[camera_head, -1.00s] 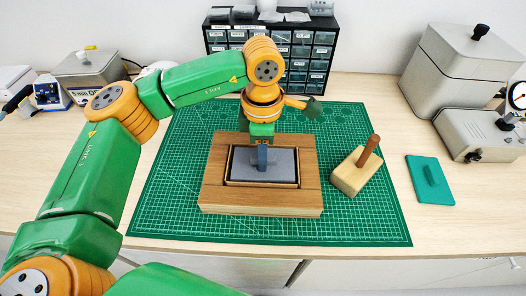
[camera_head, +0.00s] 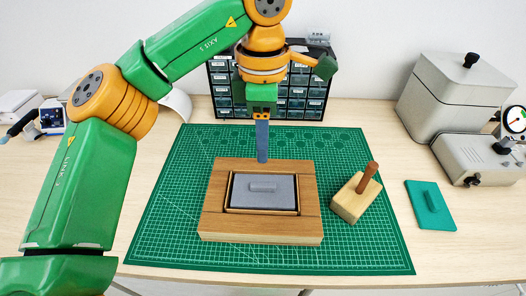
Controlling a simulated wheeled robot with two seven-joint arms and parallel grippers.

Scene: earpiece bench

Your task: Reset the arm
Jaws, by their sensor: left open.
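My left gripper (camera_head: 262,158) is above the back part of a wooden block (camera_head: 259,231), with its blue-grey fingers pointing down. It is open and holds nothing that I can see; the gap between the fingers does not show from this side. A grey plate with a small raised handle (camera_head: 264,188) lies in the dark-rimmed recess of the wooden block, apart from the gripper. My right gripper is not in view.
A green cutting mat (camera_head: 170,230) lies under the wooden block. A light wooden block with a brown peg (camera_head: 356,195) stands to its right. A teal plate with a handle (camera_head: 430,205) lies farther right. Grey machines (camera_head: 455,95) and a drawer cabinet (camera_head: 300,92) stand behind.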

